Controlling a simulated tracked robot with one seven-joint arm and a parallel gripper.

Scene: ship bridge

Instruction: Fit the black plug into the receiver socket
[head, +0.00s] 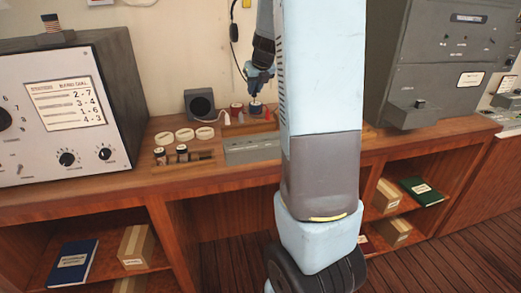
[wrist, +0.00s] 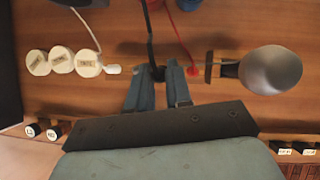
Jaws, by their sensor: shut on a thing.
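The black plug (wrist: 157,73) is between the fingertips of my gripper (wrist: 158,84) in the wrist view, with its black cord (wrist: 150,35) running up and away. In the head view my gripper (head: 257,92) is low over the back of the wooden desk, by a blue-topped reel (head: 256,107). It is shut on the plug, which is hardly visible there. A white plug (wrist: 112,69) lies left of the fingers and a red plug (wrist: 193,70) right of them. I cannot make out the receiver socket in either view.
A dial cabinet (head: 65,110) stands at left and a grey cabinet (head: 440,60) at right. White labelled discs (wrist: 61,60) lie left of my gripper. A grey rounded thing (wrist: 271,69) is on the right. A long grey box (head: 252,149) sits near the desk's front.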

